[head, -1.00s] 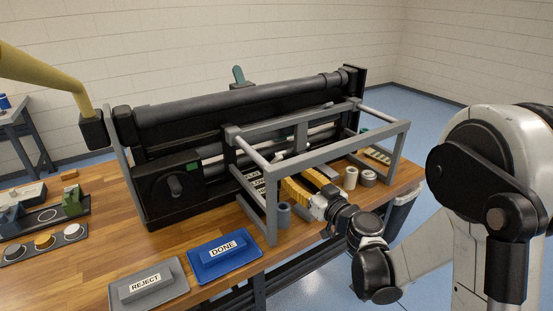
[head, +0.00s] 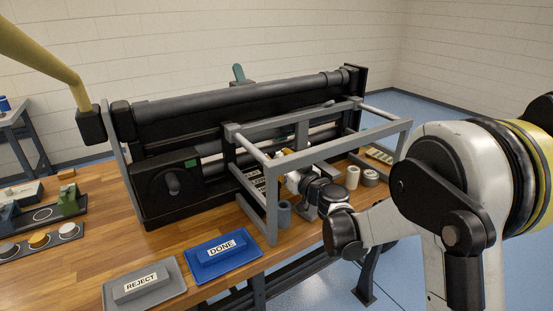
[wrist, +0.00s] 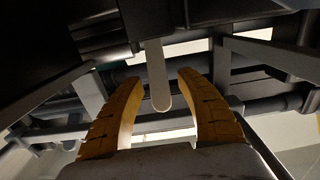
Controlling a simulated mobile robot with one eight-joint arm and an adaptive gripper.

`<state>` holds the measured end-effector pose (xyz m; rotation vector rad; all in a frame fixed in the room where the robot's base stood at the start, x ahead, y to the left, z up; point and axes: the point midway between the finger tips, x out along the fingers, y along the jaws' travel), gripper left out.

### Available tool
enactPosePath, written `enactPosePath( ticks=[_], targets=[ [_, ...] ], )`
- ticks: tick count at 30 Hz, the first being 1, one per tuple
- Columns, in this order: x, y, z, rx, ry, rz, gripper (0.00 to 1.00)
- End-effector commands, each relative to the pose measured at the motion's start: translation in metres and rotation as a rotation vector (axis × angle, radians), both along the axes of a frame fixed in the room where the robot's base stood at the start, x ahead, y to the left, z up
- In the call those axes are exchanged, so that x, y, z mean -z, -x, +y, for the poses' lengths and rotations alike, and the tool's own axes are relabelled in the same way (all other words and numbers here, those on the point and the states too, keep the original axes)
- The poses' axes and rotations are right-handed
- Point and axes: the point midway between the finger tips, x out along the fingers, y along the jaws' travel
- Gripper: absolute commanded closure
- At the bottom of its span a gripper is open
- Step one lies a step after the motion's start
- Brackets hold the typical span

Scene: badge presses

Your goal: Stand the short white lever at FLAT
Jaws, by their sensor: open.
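In the wrist view, a short pale lever with a rounded end (wrist: 158,80) hangs down from the dark machine, between the two yellow fingers of my gripper (wrist: 160,76). The fingers are open, with a gap on each side of the lever. In the head view, my gripper (head: 286,162) reaches inside the grey frame at the machine's front, and its fingers are mostly hidden. The lever cannot be made out there.
The grey frame (head: 271,208) stands around my wrist, with bars above and beside it. A blue-grey cylinder (head: 284,213) and pale rolls (head: 352,177) stand close by. A blue DONE tray (head: 222,254) and grey REJECT tray (head: 144,288) lie at the front left.

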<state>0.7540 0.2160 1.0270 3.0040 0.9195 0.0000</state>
Motion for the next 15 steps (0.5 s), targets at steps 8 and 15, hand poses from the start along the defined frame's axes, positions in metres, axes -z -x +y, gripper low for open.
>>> enactPosePath(
  ticks=[8, 15],
  targets=[
    [-0.0001, 0.0002, -0.0002, 0.0, 0.0, 0.0, 1.0],
    [-0.0021, -0.0003, 0.0006, -0.001, 0.005, 0.007, 1.0]
  ],
)
